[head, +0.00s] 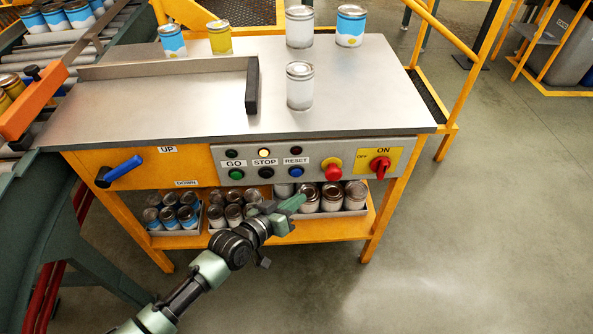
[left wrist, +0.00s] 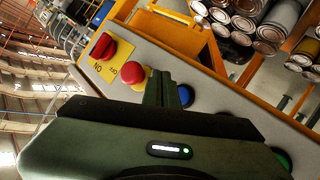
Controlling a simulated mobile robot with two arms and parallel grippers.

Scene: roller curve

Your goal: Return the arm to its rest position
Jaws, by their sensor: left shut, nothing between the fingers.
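My left arm comes in from the bottom left of the head view. Its left gripper (head: 297,203) is shut and empty, in front of the workstation's lower shelf and below the control panel (head: 325,173). In the left wrist view the closed fingers (left wrist: 159,86) point at the tilted panel, between the red mushroom button (left wrist: 134,73) and the blue button (left wrist: 186,96). I cannot tell how far they are from it. No right gripper shows.
The steel table (head: 200,110) carries several cans and a raised fence. The blue lever (head: 125,167) sticks out at its left front. Canned trays stand on the lower shelf (head: 330,230). A roller conveyor (head: 80,50) lies left. The floor at right (head: 480,240) is clear.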

